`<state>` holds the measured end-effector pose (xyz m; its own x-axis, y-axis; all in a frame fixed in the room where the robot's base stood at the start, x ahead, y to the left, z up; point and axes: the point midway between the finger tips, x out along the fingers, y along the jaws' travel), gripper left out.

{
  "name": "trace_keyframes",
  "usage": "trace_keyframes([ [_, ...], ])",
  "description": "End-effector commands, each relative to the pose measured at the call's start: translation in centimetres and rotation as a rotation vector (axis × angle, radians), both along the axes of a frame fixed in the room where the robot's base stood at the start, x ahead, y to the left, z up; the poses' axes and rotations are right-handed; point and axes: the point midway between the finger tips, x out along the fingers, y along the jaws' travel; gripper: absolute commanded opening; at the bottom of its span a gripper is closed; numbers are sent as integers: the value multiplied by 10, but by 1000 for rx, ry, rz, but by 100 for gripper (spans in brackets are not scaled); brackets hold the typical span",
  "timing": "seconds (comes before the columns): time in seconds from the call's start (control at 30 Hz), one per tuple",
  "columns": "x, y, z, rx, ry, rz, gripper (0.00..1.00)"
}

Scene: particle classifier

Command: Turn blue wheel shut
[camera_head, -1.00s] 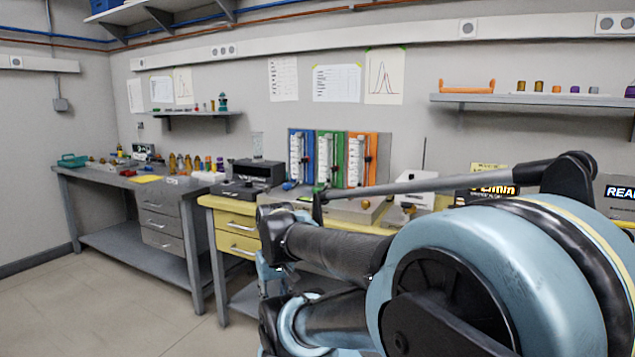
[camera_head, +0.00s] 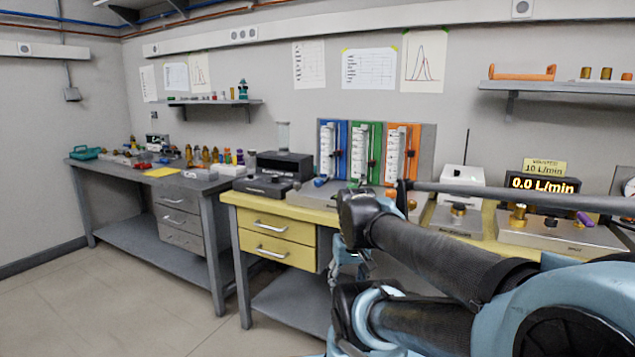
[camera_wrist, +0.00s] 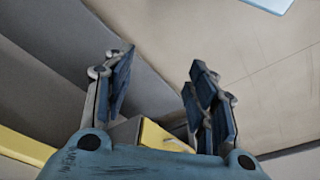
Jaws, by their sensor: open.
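A small blue wheel (camera_head: 321,182) sits at the foot of the blue flow panel (camera_head: 343,140), on the grey base block on the yellow bench. A green panel (camera_head: 366,148) and an orange panel (camera_head: 407,132) stand to its right. My gripper (camera_wrist: 158,80) is open and empty in the wrist view, with floor and a yellow drawer beyond it. In the head view my arm hangs in front of the bench, and the gripper is mostly hidden there. The gripper is well apart from the wheel.
A black box device (camera_head: 282,167) stands left of the panels on the yellow bench (camera_head: 275,205). A flow display (camera_head: 543,184) reads 0.0 L/min at right. A grey bench (camera_head: 135,176) with small parts stands at left. Floor is clear in front.

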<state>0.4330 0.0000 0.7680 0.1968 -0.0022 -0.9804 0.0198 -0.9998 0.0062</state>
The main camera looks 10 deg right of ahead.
Motion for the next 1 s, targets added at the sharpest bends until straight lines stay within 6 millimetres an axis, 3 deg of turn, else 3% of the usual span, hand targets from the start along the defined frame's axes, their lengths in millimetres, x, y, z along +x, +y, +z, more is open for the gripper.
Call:
trace_keyframes([
  [0.17,31,-4,36,-2,-14,-14,55],
  [0.27,60,-5,67,-3,-27,-23,55],
  [0.6,176,-4,163,-6,-76,-58,55],
  [1.0,326,-1,244,-7,-132,-99,55],
])
